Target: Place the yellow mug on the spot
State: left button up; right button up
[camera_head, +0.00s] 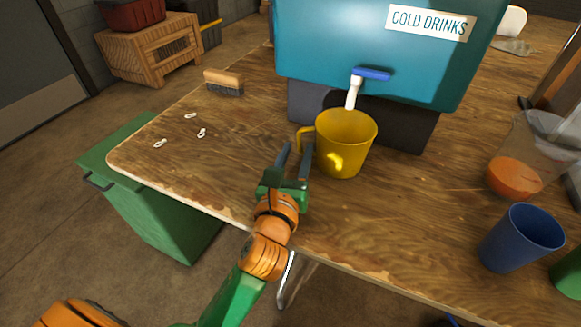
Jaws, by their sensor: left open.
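The yellow mug (342,146) stands upright on the wooden table under the white tap of the drinks cooler. Its handle (306,138) points to the left. My left gripper (294,150) is open just left of the mug's body, in front of the handle. One finger looks close to the mug's side; I cannot tell whether it touches. Nothing shows between the fingers. No marked spot can be made out on the table. My right gripper is not in view.
The teal cooler (370,45) on its dark base blocks the table's back. A blue cup (519,238) and a clear pitcher (530,160) with orange drink stand at right. A brush (224,83) and several white tabs lie at left. The table's front middle is clear.

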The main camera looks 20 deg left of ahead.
pick_arm(q)
jog(key=s, duration=0.3)
jog(key=s+d, duration=0.1)
jog(key=s, duration=0.1)
jog(key=shift+s, duration=0.7)
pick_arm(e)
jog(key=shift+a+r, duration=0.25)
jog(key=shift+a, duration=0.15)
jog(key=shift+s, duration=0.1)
